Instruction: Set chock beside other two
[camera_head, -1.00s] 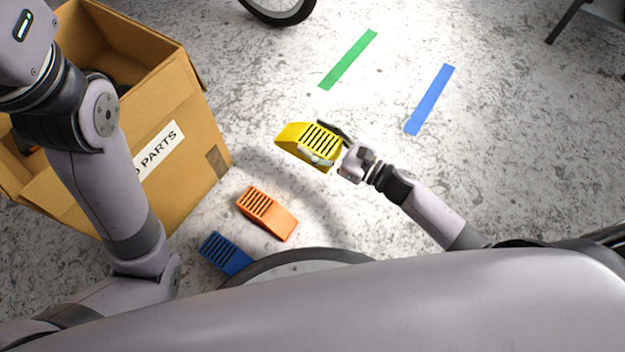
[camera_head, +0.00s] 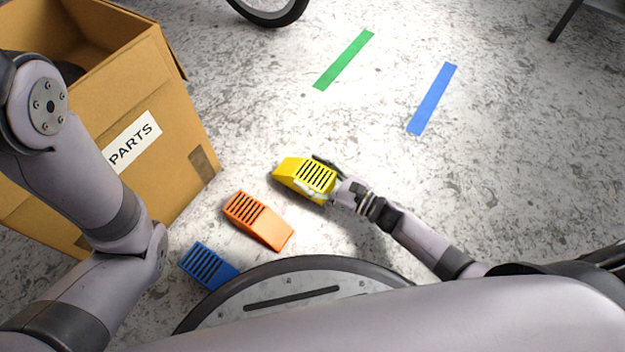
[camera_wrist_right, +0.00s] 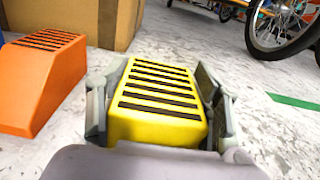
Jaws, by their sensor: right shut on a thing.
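The yellow chock (camera_head: 304,175) with black ribs is held in my right gripper (camera_head: 327,181). In the right wrist view the gripper (camera_wrist_right: 160,110) has one finger on each side of the yellow chock (camera_wrist_right: 158,100). The orange chock (camera_head: 260,222) lies on the floor to the lower left of the yellow one, with a gap between them. It also shows at the left of the right wrist view (camera_wrist_right: 42,85). I cannot tell whether the yellow chock touches the floor. My left gripper is out of view.
A cardboard box marked PARTS (camera_head: 180,120) stands at the left, behind the chocks. Green tape (camera_head: 344,59) and blue tape (camera_head: 432,98) lie on the speckled floor at the upper right. A bike wheel (camera_head: 268,10) is at the top.

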